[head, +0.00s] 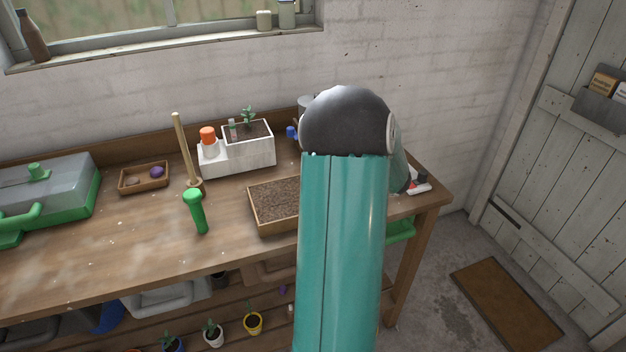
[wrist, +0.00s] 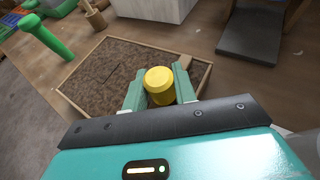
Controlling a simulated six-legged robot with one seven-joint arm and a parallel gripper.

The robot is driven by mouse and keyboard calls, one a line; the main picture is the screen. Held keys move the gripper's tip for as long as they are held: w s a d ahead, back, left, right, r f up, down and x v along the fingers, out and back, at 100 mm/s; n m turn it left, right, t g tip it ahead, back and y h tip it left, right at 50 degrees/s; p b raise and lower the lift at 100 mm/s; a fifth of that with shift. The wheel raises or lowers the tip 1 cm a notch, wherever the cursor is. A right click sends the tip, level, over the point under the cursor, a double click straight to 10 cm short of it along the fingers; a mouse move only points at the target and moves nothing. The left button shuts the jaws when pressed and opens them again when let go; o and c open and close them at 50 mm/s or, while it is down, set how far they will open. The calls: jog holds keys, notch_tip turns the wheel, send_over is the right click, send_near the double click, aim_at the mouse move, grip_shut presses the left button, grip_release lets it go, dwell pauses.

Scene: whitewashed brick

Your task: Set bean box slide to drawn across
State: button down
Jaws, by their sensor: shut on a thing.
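The bean box is a shallow wooden box (head: 262,224) on the bench, its right part hidden behind my arm in the head view. It also shows in the wrist view (wrist: 76,105), its dark brown, grainy top crossed by a thin line. A yellow round knob (wrist: 159,79) stands over the right part of the box. My gripper (wrist: 158,88) is shut on the yellow knob, one finger on each side. My gripper is hidden behind my arm in the head view. The slide's panel and how far it is drawn cannot be made out.
A wooden tray (head: 133,188) and a grey-green case (head: 60,180) sit farther left. In the wrist view, a dark flat object (wrist: 248,40) lies beyond the box. The bench front is clear.

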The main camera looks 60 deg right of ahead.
jog(key=c, duration=1.1)
grip_release()
jog(key=shift+s, duration=0.1)
jog(key=v, duration=1.3)
jog(key=shift+s+r, duration=0.2)
jog(key=shift+s, duration=0.05)
